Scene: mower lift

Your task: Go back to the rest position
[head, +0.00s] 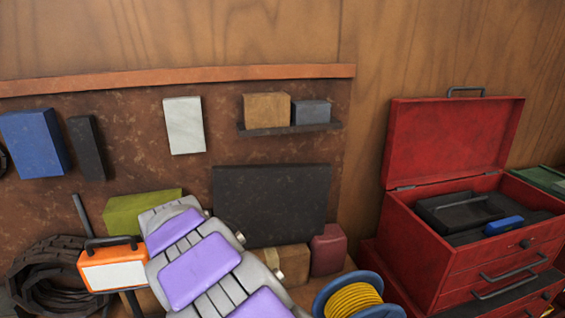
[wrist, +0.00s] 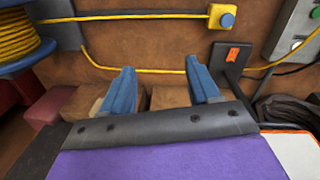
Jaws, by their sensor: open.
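My gripper (wrist: 158,80) shows in the wrist view as two blue fingers spread apart, with nothing between them. Brown boxes (wrist: 165,98) show behind and between the fingers; I cannot tell how far away they are. In the head view my purple and grey arm rises from the bottom middle, in front of the workbench wall. The gripper's fingers cannot be made out in the head view.
A red toolbox (head: 424,258) stands open at the right. A yellow cable spool (head: 352,299) sits beside it. An orange-and-white box (head: 113,268) and a black coil (head: 47,285) lie left of my arm. A shelf (head: 290,129) holds two boxes.

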